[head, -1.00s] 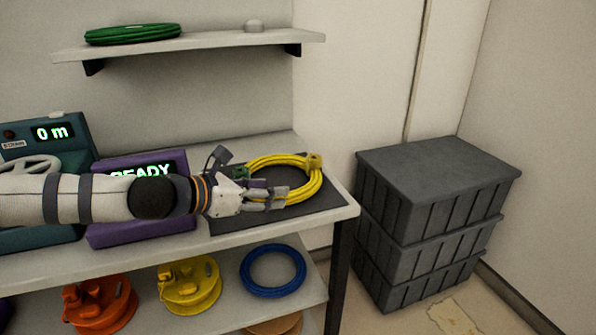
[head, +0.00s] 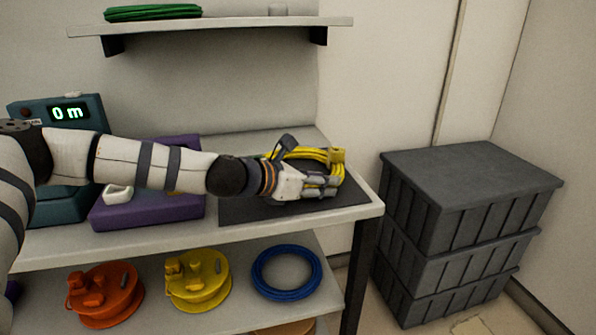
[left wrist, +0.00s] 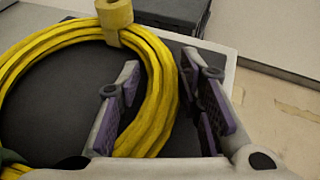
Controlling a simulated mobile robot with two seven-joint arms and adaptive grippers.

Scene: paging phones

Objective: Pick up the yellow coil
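The yellow coil (head: 310,153) lies on a dark mat (head: 240,211) at the right end of the workbench, with a tan tie at its far side. My left gripper (head: 325,187) is at the coil's near right part and hides some of it. In the left wrist view, the coil (left wrist: 162,88) runs between the two purple-padded fingers of the left gripper (left wrist: 168,105). The fingers are apart, one inside the ring and one outside, with a gap to the outer finger. My right gripper is not in view.
A purple device (head: 150,213) and a teal meter reading 0 m (head: 68,112) stand left of the mat. A shelf above holds a green coil (head: 152,13). Below are orange and yellow reels (head: 198,280) and a blue coil (head: 286,273). Grey crates (head: 455,210) stand right.

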